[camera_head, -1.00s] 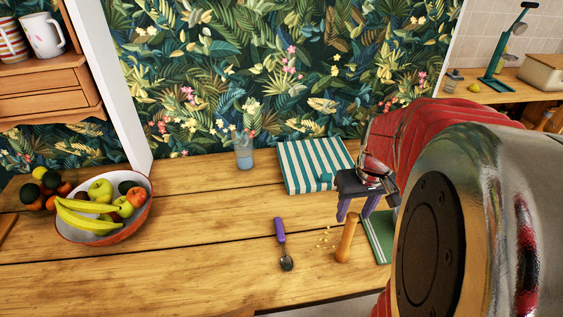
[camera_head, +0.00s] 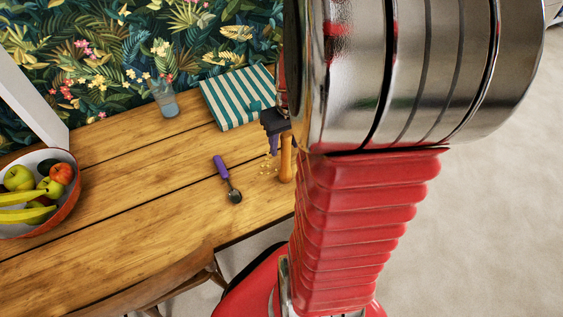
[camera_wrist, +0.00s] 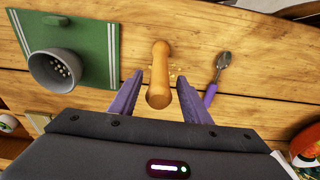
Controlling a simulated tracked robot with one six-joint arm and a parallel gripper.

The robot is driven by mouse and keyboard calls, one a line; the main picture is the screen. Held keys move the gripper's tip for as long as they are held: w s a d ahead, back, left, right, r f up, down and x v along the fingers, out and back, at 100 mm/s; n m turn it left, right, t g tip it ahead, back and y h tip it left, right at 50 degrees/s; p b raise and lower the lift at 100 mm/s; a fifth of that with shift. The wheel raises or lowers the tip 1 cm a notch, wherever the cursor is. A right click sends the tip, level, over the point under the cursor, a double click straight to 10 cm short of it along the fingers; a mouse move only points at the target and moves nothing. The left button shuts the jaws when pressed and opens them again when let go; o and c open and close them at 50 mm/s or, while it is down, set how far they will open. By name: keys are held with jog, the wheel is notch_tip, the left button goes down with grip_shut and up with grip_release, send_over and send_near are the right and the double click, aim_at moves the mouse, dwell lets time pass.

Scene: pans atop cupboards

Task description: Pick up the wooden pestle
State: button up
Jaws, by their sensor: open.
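My gripper (camera_wrist: 162,92) is open, with one purple finger on each side of the pestle's near end. No contact with the pestle is clear.
A purple-handled scoop (camera_head: 228,180) lies left of the pestle, with small crumbs (camera_head: 267,163) between. A grey bowl (camera_wrist: 54,71) sits on a green cloth (camera_wrist: 92,40). A striped cloth (camera_head: 235,97), glass (camera_head: 165,98) and fruit bowl (camera_head: 66,203) stand farther off. A chair (camera_head: 165,285) stands in front.

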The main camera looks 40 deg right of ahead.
aim_at(286, 159)
jog(key=shift+w+d+f, duration=0.1)
jog(key=shift+w+f, duration=0.1)
jog(key=shift+f, duration=1.2)
jog(key=shift+c, duration=0.5)
grip_shut()
